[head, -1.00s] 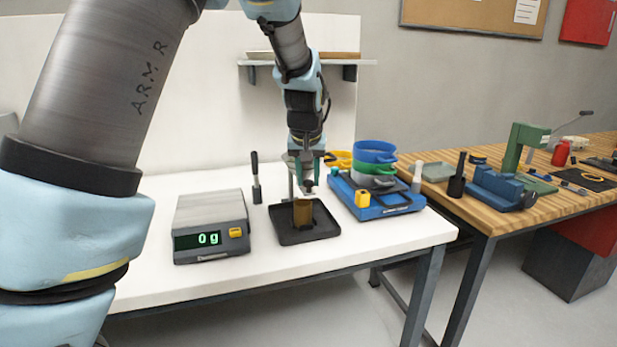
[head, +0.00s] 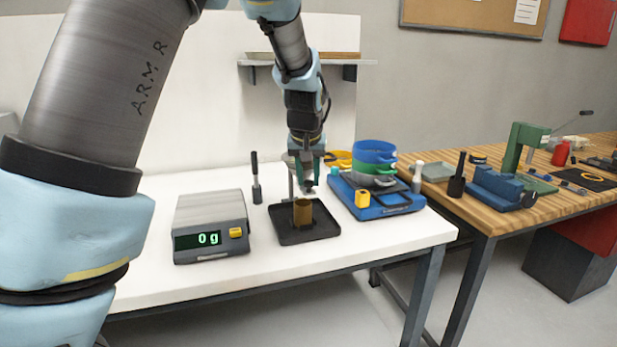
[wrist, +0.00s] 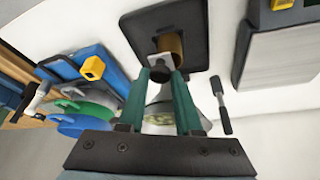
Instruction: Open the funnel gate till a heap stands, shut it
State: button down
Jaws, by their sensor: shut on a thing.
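A brass-coloured cup (head: 302,213) stands on a black square tray (head: 322,232) on the white bench; it also shows in the wrist view (wrist: 172,44). My gripper (head: 307,182) is low, just above and behind the cup. In the wrist view its green fingers (wrist: 162,78) are shut on a small dark knob by a grey plate, which looks like the funnel gate (wrist: 160,62), beside the cup. The funnel (wrist: 160,118) shows partly between the fingers, with grainy stuff in it. The fingers and arm hide most of it. I cannot see inside the cup or whether grains are falling.
A scale (head: 212,228) reading 0 g stands left of the tray. To the right is a blue base (head: 375,205) with stacked sieves (head: 374,160) and a yellow block (head: 362,199). Bare bench lies in front.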

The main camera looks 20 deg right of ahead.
jog(key=shift+s+a, duration=0.1)
jog(key=shift+s, duration=1.1)
jog(key=c, duration=0.6)
grip_release()
jog(key=shift+r, duration=0.1)
jog(key=b+v, duration=0.2)
jog(key=v, duration=0.8)
jog(key=shift+s+a+r, duration=0.1)
jog(key=shift+s+r, duration=0.05)
jog(key=shift+r, duration=0.15)
